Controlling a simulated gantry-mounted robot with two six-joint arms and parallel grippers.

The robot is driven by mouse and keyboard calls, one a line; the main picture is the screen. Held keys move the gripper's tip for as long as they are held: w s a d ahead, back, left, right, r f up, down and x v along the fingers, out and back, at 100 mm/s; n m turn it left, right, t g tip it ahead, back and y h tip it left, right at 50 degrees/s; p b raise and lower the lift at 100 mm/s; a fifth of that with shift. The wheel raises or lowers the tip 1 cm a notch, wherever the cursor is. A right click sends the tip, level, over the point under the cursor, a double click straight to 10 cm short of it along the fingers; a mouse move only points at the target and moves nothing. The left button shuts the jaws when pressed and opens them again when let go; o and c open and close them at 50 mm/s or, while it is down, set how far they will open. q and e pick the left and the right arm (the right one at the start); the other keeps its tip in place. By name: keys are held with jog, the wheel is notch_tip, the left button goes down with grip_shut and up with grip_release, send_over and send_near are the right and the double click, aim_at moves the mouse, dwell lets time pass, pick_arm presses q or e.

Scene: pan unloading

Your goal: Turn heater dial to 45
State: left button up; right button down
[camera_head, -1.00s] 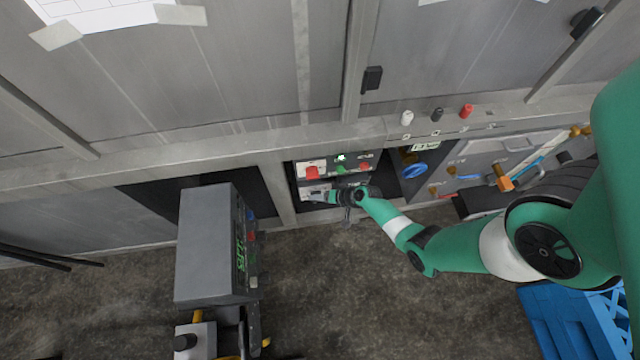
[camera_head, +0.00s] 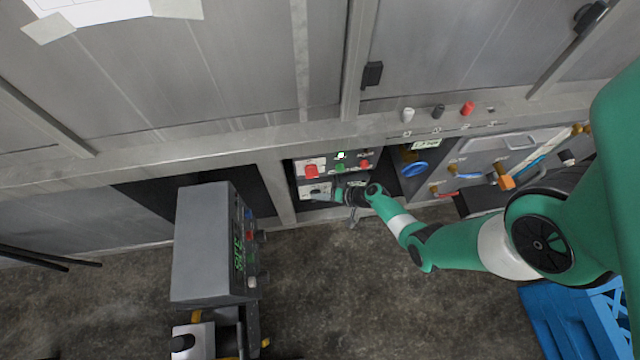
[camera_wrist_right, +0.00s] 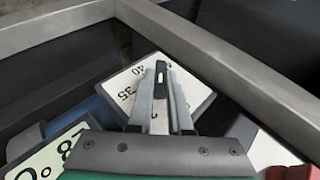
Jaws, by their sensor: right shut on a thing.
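The heater dial's white plate (camera_wrist_right: 125,82) shows in the right wrist view, with the numbers 40 and 35 readable at its upper left. My right gripper (camera_wrist_right: 160,85) is over the middle of this plate, its fingers shut on the dial's knob, which they mostly hide. In the head view the right gripper (camera_head: 334,194) is at the lower part of the control panel (camera_head: 351,158), and its wrist covers part of the dial area. My left gripper is in neither view.
A red button (camera_head: 311,172) and a green button (camera_head: 340,168) are just above the gripper. A grey box with a green display (camera_head: 208,245) stands to the left. A blue crate (camera_head: 565,318) is at the lower right. Metal frame bars (camera_wrist_right: 225,65) run close to the dial.

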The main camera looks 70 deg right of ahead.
jog(key=shift+s+f+t+y, duration=0.1)
jog(key=shift+f+t+y, duration=0.15)
jog(key=shift+t, duration=0.75)
jog(key=c, duration=0.8)
grip_release()
jog(key=shift+r, duration=0.1)
jog(key=shift+c, duration=0.2)
